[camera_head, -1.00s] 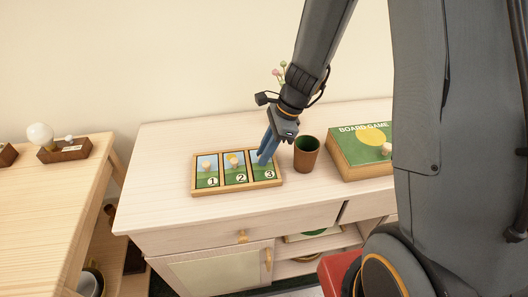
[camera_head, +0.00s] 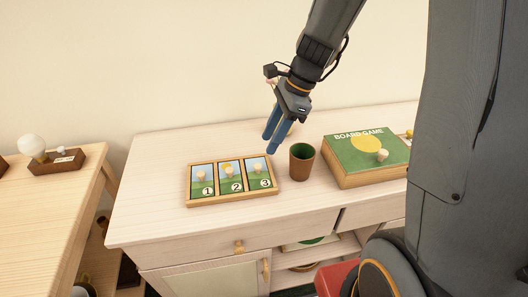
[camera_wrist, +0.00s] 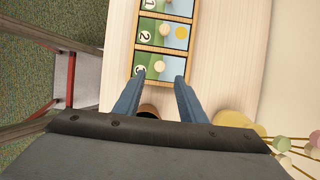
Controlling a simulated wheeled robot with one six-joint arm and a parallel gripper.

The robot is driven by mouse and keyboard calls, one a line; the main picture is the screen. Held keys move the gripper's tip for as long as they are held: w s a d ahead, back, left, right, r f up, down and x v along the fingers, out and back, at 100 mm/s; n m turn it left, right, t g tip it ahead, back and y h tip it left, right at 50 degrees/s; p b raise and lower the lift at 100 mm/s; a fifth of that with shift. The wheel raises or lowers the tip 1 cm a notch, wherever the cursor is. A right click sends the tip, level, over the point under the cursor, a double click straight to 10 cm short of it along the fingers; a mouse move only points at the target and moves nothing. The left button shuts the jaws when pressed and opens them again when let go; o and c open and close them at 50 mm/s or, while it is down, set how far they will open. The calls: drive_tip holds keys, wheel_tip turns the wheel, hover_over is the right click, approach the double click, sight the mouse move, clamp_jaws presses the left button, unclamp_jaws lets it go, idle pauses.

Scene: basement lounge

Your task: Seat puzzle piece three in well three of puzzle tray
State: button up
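The wooden puzzle tray (camera_head: 231,198) lies on the light cabinet top. Puzzle piece three (camera_head: 259,181), with a "3" and a pale knob, lies in the tray's right-hand well. It also shows in the wrist view (camera_wrist: 147,67), partly hidden by a finger. Pieces one (camera_head: 203,184) and two (camera_head: 230,178) lie in the other wells. My gripper (camera_head: 273,133) is above and behind the tray's right end, apart from it. In the wrist view its two blue fingers (camera_wrist: 157,84) are spread with nothing held between them.
A brown cup with a green inside (camera_head: 301,163) stands just right of the tray. A board game box (camera_head: 364,160) with a knobbed piece on top lies further right. A light bulb on a wooden base (camera_head: 47,155) sits on the left table.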

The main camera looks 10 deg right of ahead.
drive_tip(key=s+d+n+t+h, duration=0.1)
drive_tip(key=s+d+n+h, duration=0.3)
drive_tip(key=s+n, duration=0.8)
drive_tip(key=shift+d+f+n+h, duration=0.3)
drive_tip(key=shift+d+n, duration=0.5)
drive_tip(key=shift+n, duration=2.3)
